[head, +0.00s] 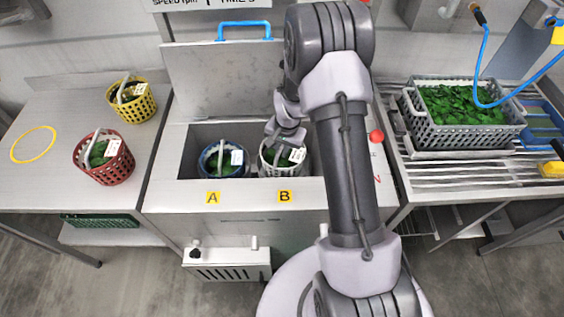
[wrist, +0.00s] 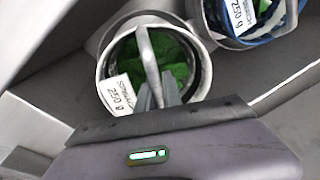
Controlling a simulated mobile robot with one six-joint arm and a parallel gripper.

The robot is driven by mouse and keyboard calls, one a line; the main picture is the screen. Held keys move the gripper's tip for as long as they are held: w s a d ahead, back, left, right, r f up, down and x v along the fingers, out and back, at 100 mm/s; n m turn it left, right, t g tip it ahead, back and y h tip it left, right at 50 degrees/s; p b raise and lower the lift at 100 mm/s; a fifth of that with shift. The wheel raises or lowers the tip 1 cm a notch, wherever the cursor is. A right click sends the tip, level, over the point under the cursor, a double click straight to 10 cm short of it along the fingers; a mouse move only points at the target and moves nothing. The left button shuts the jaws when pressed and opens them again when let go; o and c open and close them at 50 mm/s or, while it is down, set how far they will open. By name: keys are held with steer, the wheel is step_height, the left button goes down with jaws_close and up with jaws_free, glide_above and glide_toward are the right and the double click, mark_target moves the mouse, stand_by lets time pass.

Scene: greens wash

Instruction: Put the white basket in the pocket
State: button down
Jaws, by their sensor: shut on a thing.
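The white basket (head: 268,158) holds green leaves and carries a white label. It sits within the opening of the machine, behind the yellow B tag (head: 285,196). My gripper (head: 283,140) is at this basket from above. In the wrist view the fingers (wrist: 160,92) are shut on the handle of the white basket (wrist: 103,80). The basket looks upright. Its lower part is hidden by the front wall, so I cannot tell whether it touches the floor of the pocket.
A blue basket (head: 208,168) stands left of it, behind the A tag (head: 213,198). The raised lid (head: 215,75) is behind. Red (head: 122,165) and yellow (head: 145,104) baskets stand on the left table. A grey crate (head: 425,135) of leaves is on the right.

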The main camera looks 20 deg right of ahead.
mark_target(282, 166)
step_height(282, 166, down, 3)
steer(key=shift+f+b, duration=0.2)
steer(key=shift+b, duration=0.25)
